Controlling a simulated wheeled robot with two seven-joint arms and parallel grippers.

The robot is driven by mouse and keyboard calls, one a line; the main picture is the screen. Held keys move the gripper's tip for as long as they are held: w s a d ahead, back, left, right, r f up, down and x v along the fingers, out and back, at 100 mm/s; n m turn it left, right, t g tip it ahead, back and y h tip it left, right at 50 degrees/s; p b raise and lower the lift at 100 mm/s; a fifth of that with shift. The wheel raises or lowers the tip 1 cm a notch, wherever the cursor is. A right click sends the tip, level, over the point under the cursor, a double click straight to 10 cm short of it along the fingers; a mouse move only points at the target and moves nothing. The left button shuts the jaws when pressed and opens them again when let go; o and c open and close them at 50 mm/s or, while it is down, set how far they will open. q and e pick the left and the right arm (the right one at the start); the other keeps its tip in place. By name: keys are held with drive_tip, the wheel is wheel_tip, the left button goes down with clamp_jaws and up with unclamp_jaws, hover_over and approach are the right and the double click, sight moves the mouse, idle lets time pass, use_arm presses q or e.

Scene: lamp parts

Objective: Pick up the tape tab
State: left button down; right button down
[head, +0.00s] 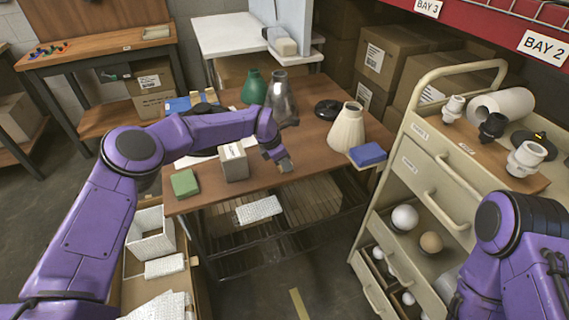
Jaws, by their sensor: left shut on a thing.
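My left gripper (284,162) reaches over the brown table from the left, above its front part. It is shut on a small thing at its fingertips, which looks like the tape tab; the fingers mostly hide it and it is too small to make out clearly. A grey box (234,165) with a white label on top stands just left of the gripper, apart from it. My right arm shows at the right edge, but its gripper is out of view.
The table (222,193) also bears a green block (185,183), a green shade (254,88), a grey metallic shade (281,103), a cream shade (347,129), a black disc (328,109) and a blue block (368,155). A beige cart (420,160) stands close on the right.

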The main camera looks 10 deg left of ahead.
use_arm(q)
drive_tip(key=shift+r, duration=0.25)
wheel_tip(320, 180, up, 2)
drive_tip(key=shift+r+b, duration=0.25)
drive_tip(key=shift+b, duration=0.55)
drive_tip(key=s+d+r+b, duration=0.2)
drive_tip(key=s+d+r, duration=0.3)
drive_tip(key=s+r, duration=0.5)
drive_tip(key=s, duration=0.3)
drive_tip(key=shift+d+b, duration=0.15)
drive_tip(key=shift+b, duration=0.2)
